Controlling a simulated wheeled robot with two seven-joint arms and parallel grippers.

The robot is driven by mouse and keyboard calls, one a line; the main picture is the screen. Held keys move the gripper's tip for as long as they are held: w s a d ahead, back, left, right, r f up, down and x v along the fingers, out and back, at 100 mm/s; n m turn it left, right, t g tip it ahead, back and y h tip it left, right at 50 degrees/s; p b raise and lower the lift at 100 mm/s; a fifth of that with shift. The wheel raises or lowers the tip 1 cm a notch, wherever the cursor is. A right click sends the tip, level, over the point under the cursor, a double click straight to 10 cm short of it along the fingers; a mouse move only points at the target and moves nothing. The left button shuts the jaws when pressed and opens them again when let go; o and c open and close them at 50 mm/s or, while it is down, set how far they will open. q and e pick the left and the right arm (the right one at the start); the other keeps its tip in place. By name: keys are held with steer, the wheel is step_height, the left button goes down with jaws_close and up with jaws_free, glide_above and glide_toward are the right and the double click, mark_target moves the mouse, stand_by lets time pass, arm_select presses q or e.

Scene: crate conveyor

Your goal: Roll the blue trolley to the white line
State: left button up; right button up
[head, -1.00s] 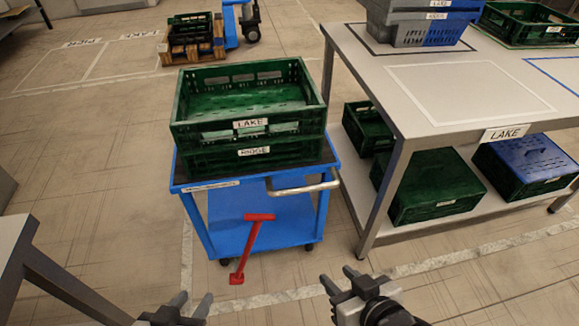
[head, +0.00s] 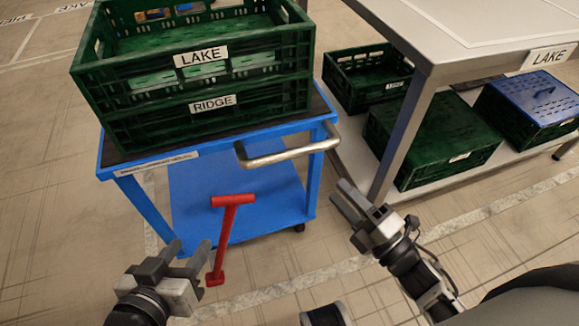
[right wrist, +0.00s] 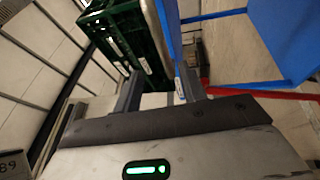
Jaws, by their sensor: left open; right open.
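The blue trolley (head: 237,205) stands in the centre left of the head view, with a silver push handle (head: 285,154) on its near side. It carries two stacked green crates, LAKE (head: 250,55) on top and RIDGE (head: 265,98) below. A worn white line (head: 310,283) crosses the floor on the near side of the trolley. My left gripper (head: 188,252) is open and empty, low in front of the trolley. My right gripper (head: 340,193) is open and empty, just right of and nearer than the handle, apart from it. It also shows in the right wrist view (right wrist: 158,92).
A red T-shaped bar (head: 225,235) stands upright at the trolley's near side, between my grippers. A grey table (head: 480,38) stands close on the right, with green crates (head: 435,140) and a blue-lidded crate (head: 535,105) on its lower shelf. Floor at the left is clear.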

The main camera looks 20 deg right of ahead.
steer(key=w+a+r, duration=0.1)
steer(key=w+a, duration=0.2)
steer(key=w, duration=0.4)
steer(key=w+a+r+n+b, duration=0.1)
steer(key=w+a, duration=0.2)
steer(key=w, duration=0.4)
steer(key=shift+a+y, duration=0.3)
steer(key=shift+a, duration=0.1)
jaws_close()
